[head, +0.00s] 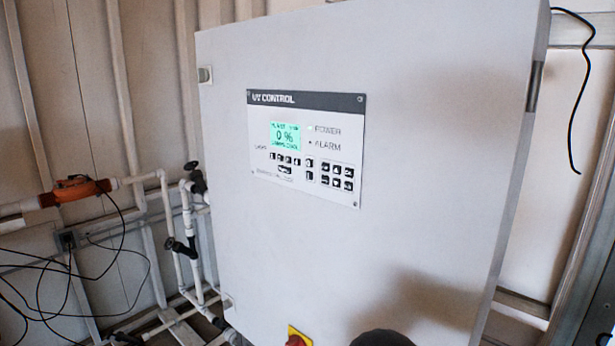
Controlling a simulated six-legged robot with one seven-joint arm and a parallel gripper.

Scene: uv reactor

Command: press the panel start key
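The UV control panel (306,148) is a pale plate with a dark title strip, set on the front of a large white cabinet (430,130). Its green lit display (285,134) reads 0 %. Groups of small dark keys (336,174) sit below the display and to the lower right. Their labels are too small to read, so I cannot tell which one is the start key. POWER and ALARM labels stand at the panel's right. My gripper cannot be made out. A dark rounded shape (382,338) shows at the bottom edge, and I cannot tell what it is.
A red and yellow switch (298,337) is low on the cabinet front. White pipes with black valves (182,245), an orange fitting (75,190) and loose black cables (60,285) are at left. A black cable (573,110) hangs at right. The space before the panel looks clear.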

